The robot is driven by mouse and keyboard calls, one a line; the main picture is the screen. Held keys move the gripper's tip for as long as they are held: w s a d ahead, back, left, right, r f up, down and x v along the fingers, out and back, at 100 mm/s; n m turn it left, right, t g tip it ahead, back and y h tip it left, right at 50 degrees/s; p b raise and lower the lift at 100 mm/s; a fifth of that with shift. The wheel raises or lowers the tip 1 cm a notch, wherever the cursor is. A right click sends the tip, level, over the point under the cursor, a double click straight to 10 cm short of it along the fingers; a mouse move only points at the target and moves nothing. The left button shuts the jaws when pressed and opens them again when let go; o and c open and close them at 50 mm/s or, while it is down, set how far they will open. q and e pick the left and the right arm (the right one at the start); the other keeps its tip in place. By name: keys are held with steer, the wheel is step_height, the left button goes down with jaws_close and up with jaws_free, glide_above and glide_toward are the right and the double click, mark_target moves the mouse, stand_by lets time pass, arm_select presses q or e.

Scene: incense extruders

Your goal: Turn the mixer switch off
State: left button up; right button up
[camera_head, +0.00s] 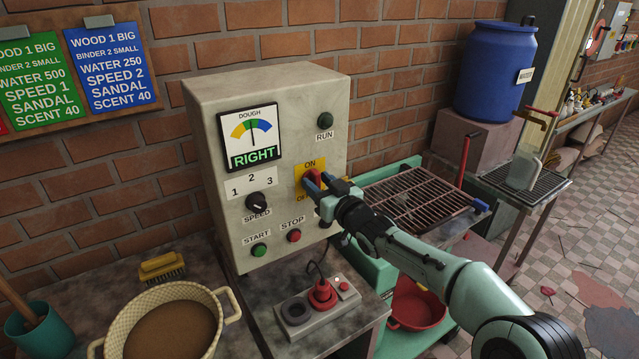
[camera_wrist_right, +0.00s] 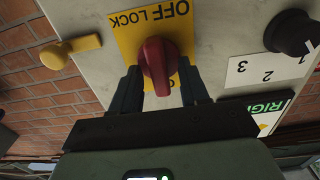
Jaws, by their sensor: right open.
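The mixer switch is a red rotary knob (camera_head: 310,176) on a yellow plate (camera_head: 309,165) marked ON on the front of the grey control box (camera_head: 205,125). My right gripper (camera_head: 320,183) is at the switch, coming from the right. In the wrist view the red knob (camera_wrist_right: 157,60) lies between the tips of the open fingers (camera_wrist_right: 160,88), one on each side. Whether the fingers touch it cannot be told. The plate (camera_wrist_right: 128,42) reads OFF and LOCK upside down there. In the head view the gripper covers part of the plate. My left gripper is not in view.
The box also carries a dough dial (camera_head: 250,138), a black speed knob (camera_head: 257,203), a green start button (camera_head: 259,249) and a red stop button (camera_head: 294,235). A yellow lever (camera_wrist_right: 70,50) is beside the switch. A pot (camera_head: 165,325) and a small control pad (camera_head: 318,305) sit below.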

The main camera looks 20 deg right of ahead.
jaws_close()
